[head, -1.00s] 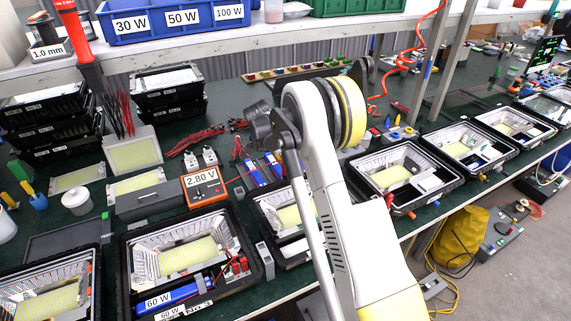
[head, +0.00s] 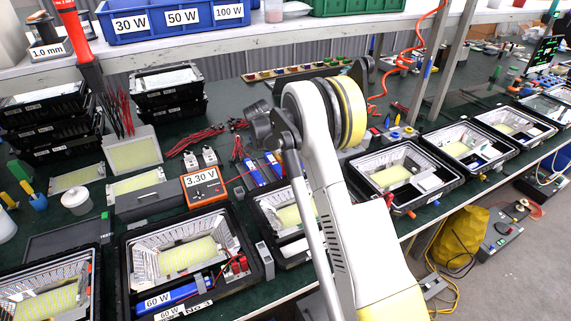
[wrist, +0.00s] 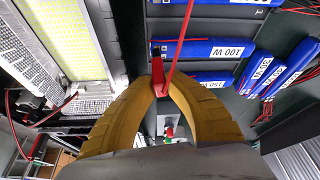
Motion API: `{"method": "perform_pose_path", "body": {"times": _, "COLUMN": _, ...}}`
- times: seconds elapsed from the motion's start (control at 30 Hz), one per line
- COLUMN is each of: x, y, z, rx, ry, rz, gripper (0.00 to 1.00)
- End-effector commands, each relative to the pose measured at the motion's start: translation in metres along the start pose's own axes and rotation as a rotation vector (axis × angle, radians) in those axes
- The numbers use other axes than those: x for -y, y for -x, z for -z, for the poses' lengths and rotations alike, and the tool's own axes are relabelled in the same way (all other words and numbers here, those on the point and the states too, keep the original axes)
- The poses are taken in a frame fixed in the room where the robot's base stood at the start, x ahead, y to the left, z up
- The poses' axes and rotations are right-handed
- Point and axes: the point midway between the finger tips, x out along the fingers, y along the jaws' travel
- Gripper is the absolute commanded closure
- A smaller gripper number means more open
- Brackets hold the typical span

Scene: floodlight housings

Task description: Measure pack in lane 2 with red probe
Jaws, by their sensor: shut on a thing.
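In the wrist view my gripper (wrist: 160,88) has its yellow fingers closed on the red probe (wrist: 157,70). A red lead runs up from it. The probe's tip end is at the left end of a blue pack marked 100 W (wrist: 205,50); I cannot tell whether it touches. Another blue pack marked 150 W (wrist: 213,79) lies just below it, and part of a third (wrist: 235,1) shows at the top edge. In the head view the orange meter (head: 203,187) reads 3.30 V, and my arm hides the gripper.
Open black floodlight housings (head: 262,268) line the bench front. More blue packs (wrist: 290,68) lie at right in the wrist view, with an LED panel (wrist: 75,35) at upper left.

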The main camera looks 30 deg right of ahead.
Motion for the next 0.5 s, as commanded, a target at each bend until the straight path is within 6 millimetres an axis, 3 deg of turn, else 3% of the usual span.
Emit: {"method": "perform_pose_path", "body": {"times": 0.5, "x": -0.0001, "y": 0.0087, "z": 0.0032, "rx": 0.001, "ry": 0.000, "rz": 0.000, "gripper": 1.00}}
